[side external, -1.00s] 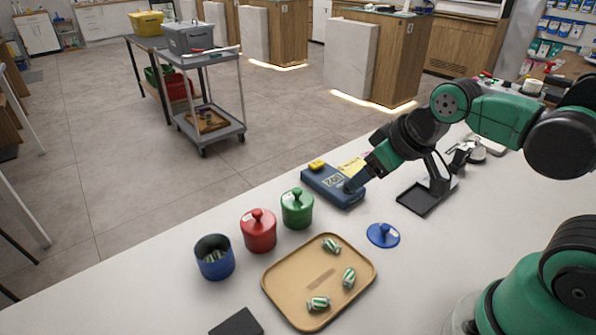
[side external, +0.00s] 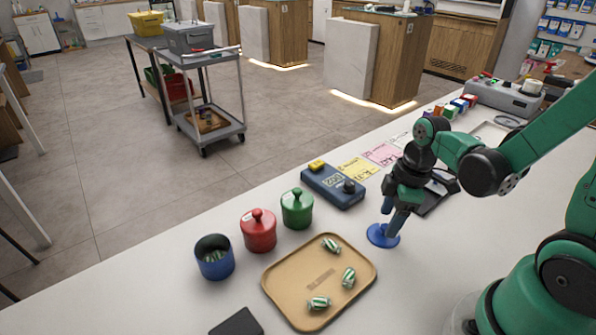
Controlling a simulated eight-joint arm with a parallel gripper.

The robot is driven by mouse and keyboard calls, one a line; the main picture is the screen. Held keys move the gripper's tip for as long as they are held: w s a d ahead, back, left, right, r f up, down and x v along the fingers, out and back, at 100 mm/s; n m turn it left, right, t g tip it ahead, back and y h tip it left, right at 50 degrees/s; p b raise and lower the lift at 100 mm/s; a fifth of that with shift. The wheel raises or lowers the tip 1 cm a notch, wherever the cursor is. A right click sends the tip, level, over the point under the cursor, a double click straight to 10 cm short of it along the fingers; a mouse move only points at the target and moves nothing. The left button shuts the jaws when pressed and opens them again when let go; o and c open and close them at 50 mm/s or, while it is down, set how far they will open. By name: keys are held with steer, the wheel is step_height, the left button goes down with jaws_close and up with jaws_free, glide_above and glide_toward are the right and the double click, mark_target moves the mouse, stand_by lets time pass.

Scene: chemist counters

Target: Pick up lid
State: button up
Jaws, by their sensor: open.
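The blue lid (side external: 377,239) lies flat on the white counter, right of the tan tray. My gripper (side external: 391,224) points down over the lid, its fingers around or right beside the knob. The fingers cover the knob and part of the lid, so I cannot tell whether they touch it. My gripper is open.
A red lidded jar (side external: 258,232) and a green lidded jar (side external: 297,210) stand beside the blue jar. The tan tray (side external: 276,294) holds 3 striped candies. A blue device (side external: 325,181) lies behind. A dark flat object (side external: 237,323) sits at the front edge.

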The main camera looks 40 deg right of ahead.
steer(key=shift+w+a+f, duration=0.1)
steer(key=shift+f, duration=0.8)
jaws_close()
